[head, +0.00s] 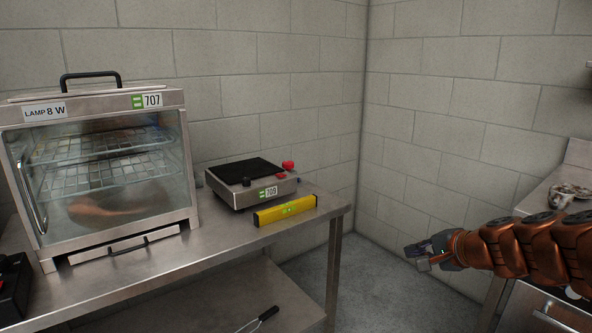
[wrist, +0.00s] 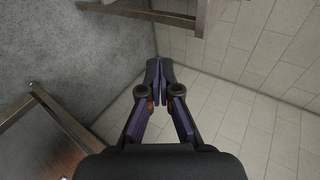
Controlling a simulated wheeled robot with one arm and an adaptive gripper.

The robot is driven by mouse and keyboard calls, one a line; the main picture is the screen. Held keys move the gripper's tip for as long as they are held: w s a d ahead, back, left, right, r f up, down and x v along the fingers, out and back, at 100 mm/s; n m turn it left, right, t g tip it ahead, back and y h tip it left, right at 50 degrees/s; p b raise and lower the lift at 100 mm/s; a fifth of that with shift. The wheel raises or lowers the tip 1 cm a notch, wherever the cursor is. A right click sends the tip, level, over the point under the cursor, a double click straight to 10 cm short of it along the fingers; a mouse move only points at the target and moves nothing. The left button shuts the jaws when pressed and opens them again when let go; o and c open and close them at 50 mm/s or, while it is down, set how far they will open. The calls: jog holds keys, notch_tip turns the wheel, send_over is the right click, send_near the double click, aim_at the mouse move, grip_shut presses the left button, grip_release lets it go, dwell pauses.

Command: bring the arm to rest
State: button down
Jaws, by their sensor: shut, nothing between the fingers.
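My gripper (head: 425,254) is at the end of my copper-coloured arm, which reaches in from the right edge of the head view. It hangs over the grey floor, apart from the steel table (head: 262,236) to its left. In the wrist view my gripper (wrist: 157,65) has its dark fingers together with nothing between them. Beyond the fingers are the block wall and the floor.
The table holds a glass-fronted cabinet (head: 178,160), a hot plate (head: 247,197) with a red knob, and a yellow level (head: 285,210). A steel unit (head: 540,308) stands at right. The floor corner (head: 378,285) is clear.

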jog(key=s+a+r+n+g+p, duration=0.3)
jog(key=s+a+n+p, duration=0.15)
jog(key=s+a, duration=0.25)
jog(key=s+a+r+n+g+p, duration=0.3)
jog(key=s+a+p, duration=0.2)
jog(key=s+a, duration=0.25)
jog(key=s+d+r+n+g+h+p, duration=0.2)
jog(key=s+p, duration=0.4)
jog(key=s, duration=0.5)
jog(key=s+d+r+n+g+h+p, duration=0.2)
jog(key=s+r+n+g+p, duration=0.1)
jog(key=s, duration=0.8)
jog(key=r+g+p, duration=0.1)
jog(key=p, duration=0.1)
jog(key=shift+d+h+p, duration=0.3)
jog(key=shift+d+p, duration=0.1)
jog(key=shift+s+d, duration=0.1)
jog(key=shift+d, duration=0.05)
